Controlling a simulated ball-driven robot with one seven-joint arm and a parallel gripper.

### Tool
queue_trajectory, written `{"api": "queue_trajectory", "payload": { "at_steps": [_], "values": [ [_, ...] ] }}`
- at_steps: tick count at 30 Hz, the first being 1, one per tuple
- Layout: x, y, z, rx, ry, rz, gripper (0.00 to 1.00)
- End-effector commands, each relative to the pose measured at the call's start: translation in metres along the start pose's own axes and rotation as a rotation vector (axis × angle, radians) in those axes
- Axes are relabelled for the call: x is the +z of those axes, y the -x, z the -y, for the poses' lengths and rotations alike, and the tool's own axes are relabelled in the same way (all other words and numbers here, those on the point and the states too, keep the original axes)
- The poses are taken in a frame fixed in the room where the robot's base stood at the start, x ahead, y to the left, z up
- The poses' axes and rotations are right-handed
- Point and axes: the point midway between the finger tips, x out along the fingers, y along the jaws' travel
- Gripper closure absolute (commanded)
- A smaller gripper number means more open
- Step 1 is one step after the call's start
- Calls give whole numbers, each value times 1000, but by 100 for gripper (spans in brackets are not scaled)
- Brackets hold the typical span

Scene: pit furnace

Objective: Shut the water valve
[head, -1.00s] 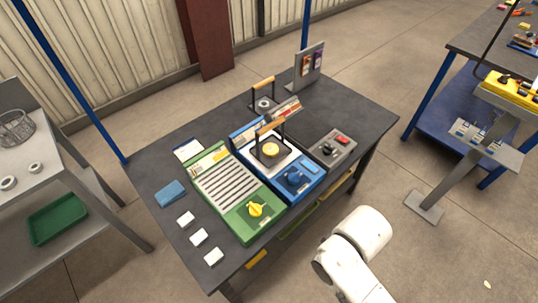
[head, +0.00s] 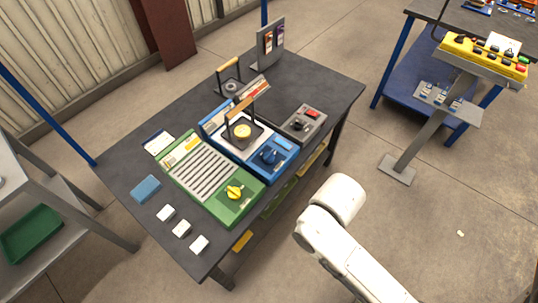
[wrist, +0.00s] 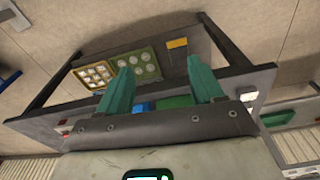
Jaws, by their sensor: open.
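No part is labelled legibly as the water valve. In the head view a blue knob (head: 268,156) sits at the front of a blue unit (head: 284,156) on the dark table, and a yellow knob (head: 235,192) sits at the front of the green slatted unit (head: 215,202) beside it. My gripper (wrist: 160,67) shows only in the wrist view. Its two green fingers are apart with nothing held between them, pointing toward the table's underside and its shelf. The gripper is outside the head view, and neither knob can be made out in the wrist view.
The dark table (head: 316,85) also carries a grey box with a red switch (head: 303,122), a blue block (head: 146,188) and several white blocks (head: 181,229). A yellow control pedestal (head: 481,62) stands at the right. Floor is open between table and pedestal.

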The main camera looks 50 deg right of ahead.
Motion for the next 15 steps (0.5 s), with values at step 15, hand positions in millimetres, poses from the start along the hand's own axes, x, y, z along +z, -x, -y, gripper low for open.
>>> {"api": "queue_trajectory", "payload": {
  "at_steps": [15],
  "values": [
    [-131,-16,-121,264,-411,-110,33]
  ]
}}
